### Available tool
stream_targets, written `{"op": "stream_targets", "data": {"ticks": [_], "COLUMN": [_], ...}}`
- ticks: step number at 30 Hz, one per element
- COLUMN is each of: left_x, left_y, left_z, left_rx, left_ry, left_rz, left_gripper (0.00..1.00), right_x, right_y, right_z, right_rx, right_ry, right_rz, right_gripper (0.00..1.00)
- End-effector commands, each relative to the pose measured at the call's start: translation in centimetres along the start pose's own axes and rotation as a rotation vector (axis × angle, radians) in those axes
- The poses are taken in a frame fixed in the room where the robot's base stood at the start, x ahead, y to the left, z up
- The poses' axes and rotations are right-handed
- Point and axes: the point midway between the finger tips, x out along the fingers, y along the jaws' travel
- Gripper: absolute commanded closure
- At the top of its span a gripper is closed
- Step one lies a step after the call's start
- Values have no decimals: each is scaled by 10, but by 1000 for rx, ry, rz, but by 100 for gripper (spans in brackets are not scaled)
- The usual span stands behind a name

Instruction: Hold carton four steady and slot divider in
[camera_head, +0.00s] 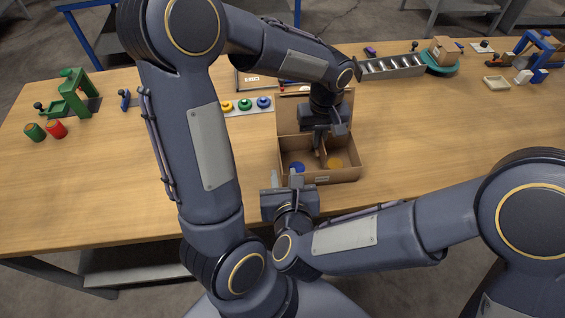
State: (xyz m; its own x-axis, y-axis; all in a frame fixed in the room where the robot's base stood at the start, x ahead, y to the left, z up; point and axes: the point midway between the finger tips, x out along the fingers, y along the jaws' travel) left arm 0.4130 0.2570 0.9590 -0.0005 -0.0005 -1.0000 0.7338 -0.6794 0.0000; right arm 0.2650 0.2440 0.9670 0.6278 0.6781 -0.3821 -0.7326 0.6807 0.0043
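An open cardboard carton (347,174) stands near the table's front edge, its back flap raised. A small label is on its front, too small to read. A blue disc (297,167) lies in its left part and a yellow disc (335,163) in its right part. A thin brown divider (323,157) stands upright between them. My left gripper (318,150) points down over the carton and appears shut on the divider; its wrist hides the divider's top. My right gripper (288,181) is open at the carton's front left corner, its fingers apart; contact cannot be told.
A strip with yellow, green and blue knobs (245,105) lies behind left. A grey slotted tray (392,67) and a turntable with a box (442,54) stand at the back right. Green and red drums (56,128) stand far left.

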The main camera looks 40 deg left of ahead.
Motion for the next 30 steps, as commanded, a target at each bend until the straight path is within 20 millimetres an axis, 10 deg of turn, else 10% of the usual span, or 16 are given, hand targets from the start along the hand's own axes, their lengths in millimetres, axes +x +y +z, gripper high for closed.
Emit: {"op": "stream_targets", "data": {"ticks": [15, 30], "left_x": [0, 0], "left_y": [0, 0], "left_z": [0, 0], "left_rx": [0, 0], "left_ry": [0, 0], "left_rz": [0, 0], "left_gripper": [100, 100], "right_x": [90, 104], "right_y": [-1, -1], "right_z": [0, 0], "right_rx": [-3, -4], "right_ry": [0, 0], "right_rz": [-1, -1], "right_gripper": [72, 74]}}
